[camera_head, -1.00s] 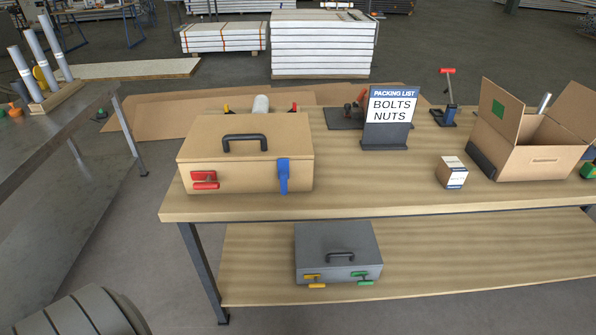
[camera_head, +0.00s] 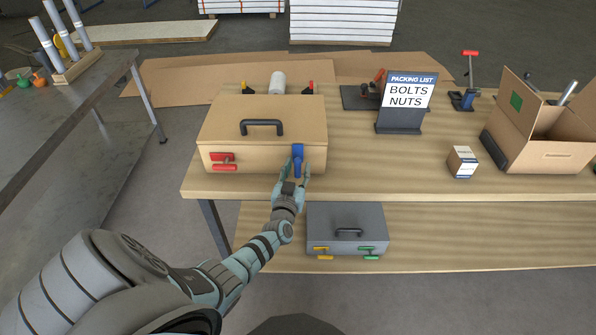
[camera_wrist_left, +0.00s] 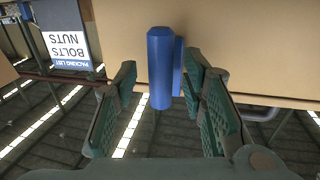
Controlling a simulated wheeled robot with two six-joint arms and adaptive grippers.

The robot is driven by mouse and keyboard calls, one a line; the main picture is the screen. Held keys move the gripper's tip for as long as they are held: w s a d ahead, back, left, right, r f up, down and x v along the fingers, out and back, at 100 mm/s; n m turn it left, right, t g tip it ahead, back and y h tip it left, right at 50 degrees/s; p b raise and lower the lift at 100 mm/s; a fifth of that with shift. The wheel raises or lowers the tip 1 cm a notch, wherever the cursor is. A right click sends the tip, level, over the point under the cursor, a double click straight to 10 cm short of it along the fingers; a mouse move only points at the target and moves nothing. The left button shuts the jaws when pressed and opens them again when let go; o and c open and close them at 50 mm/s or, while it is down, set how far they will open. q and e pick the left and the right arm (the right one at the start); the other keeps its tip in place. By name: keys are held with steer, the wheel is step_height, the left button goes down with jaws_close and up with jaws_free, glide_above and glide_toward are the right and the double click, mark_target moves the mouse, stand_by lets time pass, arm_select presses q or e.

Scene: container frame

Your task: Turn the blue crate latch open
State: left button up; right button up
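The tan crate (camera_head: 262,118) with a black top handle stands on the wooden table. Its blue latch (camera_head: 298,156) is at the right of the front face, with its handle hanging down. A red latch (camera_head: 222,162) is at the front left. My left gripper (camera_head: 296,172) is at the blue latch. In the left wrist view, the blue latch handle (camera_wrist_left: 161,68) stands between the two fingers of my left gripper (camera_wrist_left: 163,82), with gaps on both sides. The fingers are open. My right gripper is out of view.
A grey case (camera_head: 347,224) with yellow and green latches is on the lower shelf (camera_head: 440,240). A packing list sign (camera_head: 408,100), a small box (camera_head: 462,161) and an open carton (camera_head: 545,155) stand to the right. The tabletop in front of the sign is clear.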

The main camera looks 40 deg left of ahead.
arm_select(q)
steer(key=shift+w+a+f, duration=0.1)
steer(key=shift+w+a, duration=0.1)
steer(key=shift+w, duration=0.2)
steer(key=shift+w+r, duration=0.1)
steer(key=shift+r, duration=0.15)
steer(key=shift+c, duration=0.4)
steer(key=shift+a, duration=0.1)
jaws_close()
